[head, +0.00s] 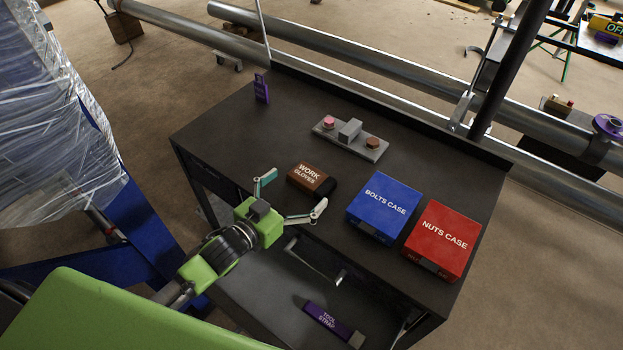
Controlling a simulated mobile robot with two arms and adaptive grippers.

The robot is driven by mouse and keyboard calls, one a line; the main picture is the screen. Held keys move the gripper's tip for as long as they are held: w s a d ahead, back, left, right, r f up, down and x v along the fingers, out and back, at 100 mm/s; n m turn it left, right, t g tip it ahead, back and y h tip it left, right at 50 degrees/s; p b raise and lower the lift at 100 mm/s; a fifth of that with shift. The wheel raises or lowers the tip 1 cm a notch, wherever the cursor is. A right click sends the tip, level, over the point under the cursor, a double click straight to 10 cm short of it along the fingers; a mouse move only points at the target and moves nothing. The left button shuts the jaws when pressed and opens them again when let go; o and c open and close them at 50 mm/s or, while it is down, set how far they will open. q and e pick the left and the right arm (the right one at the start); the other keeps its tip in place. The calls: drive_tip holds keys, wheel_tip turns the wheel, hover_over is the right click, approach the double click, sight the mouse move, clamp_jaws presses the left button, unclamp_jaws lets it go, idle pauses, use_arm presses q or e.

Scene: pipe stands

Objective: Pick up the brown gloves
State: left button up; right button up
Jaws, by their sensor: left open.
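The brown work gloves (306,179) lie as a small brown block with white lettering and a dark right end on the black workbench top (262,125), near its front edge. My left gripper (291,192) is green with teal and white fingers. It is open and empty, its fingers spread toward the gloves from the front left. The gloves sit just beyond the fingertips, and I cannot tell whether they touch. My right gripper does not show.
A blue bolts case (383,208) and a red nuts case (439,242) stand right of the gloves. A grey block with two buttons (350,136) lies behind. A purple item (261,88) stands back left. A purple tool strap (328,322) lies on the lower shelf.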

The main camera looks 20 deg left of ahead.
sight(305, 183)
use_arm(q)
drive_tip(key=x, duration=0.5)
drive_tip(key=shift+w+d+f+p, duration=0.15)
drive_tip(key=shift+w+d+p, duration=0.1)
drive_tip(key=shift+w+p, duration=0.1)
drive_tip(key=shift+s, duration=0.1)
drive_tip(key=c, duration=1.1)
